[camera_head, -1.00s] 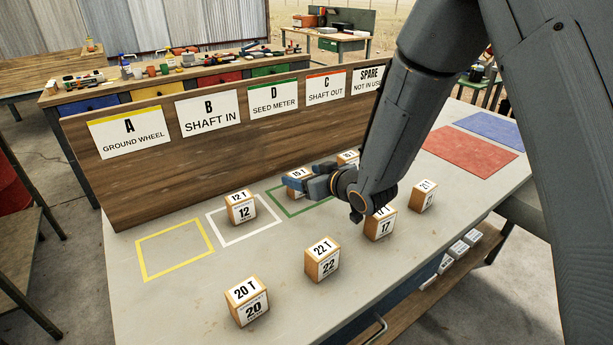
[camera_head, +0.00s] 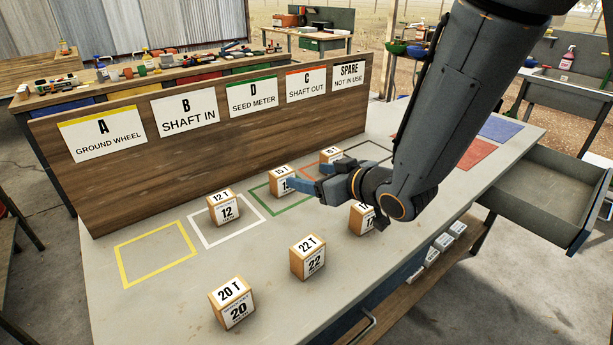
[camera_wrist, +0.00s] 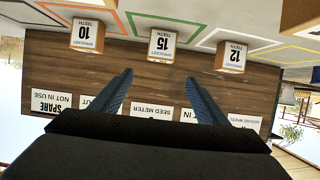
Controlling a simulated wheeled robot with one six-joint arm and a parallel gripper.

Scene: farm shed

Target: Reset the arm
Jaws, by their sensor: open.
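My gripper (camera_head: 310,178) is open and empty above the workbench, near the 15 T block (camera_head: 281,181) in the green outline. In the wrist view its two fingers (camera_wrist: 160,95) are spread, with the 15 block (camera_wrist: 162,45) beyond the gap between them. The 12 T block (camera_head: 223,208) sits in the white outline. A block partly behind my gripper (camera_head: 331,155), marked 10 in the wrist view (camera_wrist: 87,36), is at the orange-red outline. The 22 T block (camera_head: 308,258) and 20 T block (camera_head: 232,303) stand near the front. The 17 block (camera_head: 361,219) is partly hidden by my arm.
The yellow outline (camera_head: 155,254) is empty. A wooden board with labels (camera_head: 205,150) stands along the bench's back. Red (camera_head: 476,156) and blue (camera_head: 501,130) patches lie at the far right. An open grey drawer or tray (camera_head: 545,190) is beyond the bench's right side.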

